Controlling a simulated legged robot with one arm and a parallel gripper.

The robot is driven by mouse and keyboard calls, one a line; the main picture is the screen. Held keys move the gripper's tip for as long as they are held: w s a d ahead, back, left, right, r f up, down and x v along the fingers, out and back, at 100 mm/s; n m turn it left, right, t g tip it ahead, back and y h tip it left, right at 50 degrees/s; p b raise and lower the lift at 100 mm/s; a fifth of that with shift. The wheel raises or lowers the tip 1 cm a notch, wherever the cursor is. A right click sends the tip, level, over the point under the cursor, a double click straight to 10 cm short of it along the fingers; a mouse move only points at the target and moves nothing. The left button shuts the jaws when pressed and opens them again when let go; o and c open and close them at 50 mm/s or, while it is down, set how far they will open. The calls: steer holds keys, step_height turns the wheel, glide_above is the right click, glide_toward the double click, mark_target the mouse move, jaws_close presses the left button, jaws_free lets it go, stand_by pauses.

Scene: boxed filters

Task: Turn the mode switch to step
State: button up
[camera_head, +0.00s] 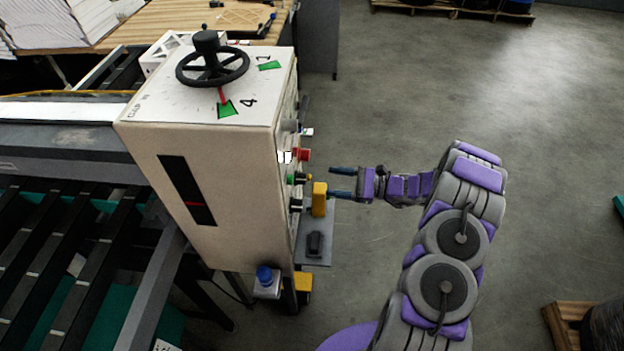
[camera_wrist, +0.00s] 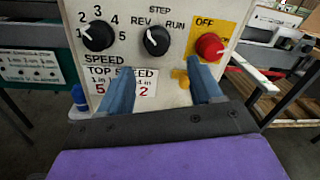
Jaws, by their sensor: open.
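The mode switch (camera_wrist: 156,41) is a black knob on the white control panel in the wrist view, with REV, STEP and RUN printed around its top. Its white pointer mark seems to lean up and left, toward REV. My gripper (camera_wrist: 160,70) is open and empty, its two blue fingers apart and pointing at the panel just below the knob. In the head view my gripper (camera_head: 331,181) faces the right side of the cream machine box (camera_head: 220,180) with a gap between them. That side is seen edge-on there, so I cannot tell the mode switch apart.
The black speed knob (camera_wrist: 98,36) is left of the mode switch, its pointer toward 1. A red knob (camera_wrist: 209,46) on a yellow OFF plate is to the right. A handwheel (camera_head: 212,66) tops the box. A small grey shelf (camera_head: 318,248) juts out below. The floor (camera_head: 400,90) behind my gripper is clear.

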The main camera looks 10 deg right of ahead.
mark_target(301, 179)
steer(key=x, duration=0.8)
steer(key=shift+b, duration=0.35)
steer(key=shift+s+a, duration=0.1)
steer(key=shift+a, duration=0.6)
steer(key=c, duration=0.4)
steer(key=shift+d+r, duration=0.1)
steer(key=shift+d, duration=0.15)
steer(key=c, duration=0.5)
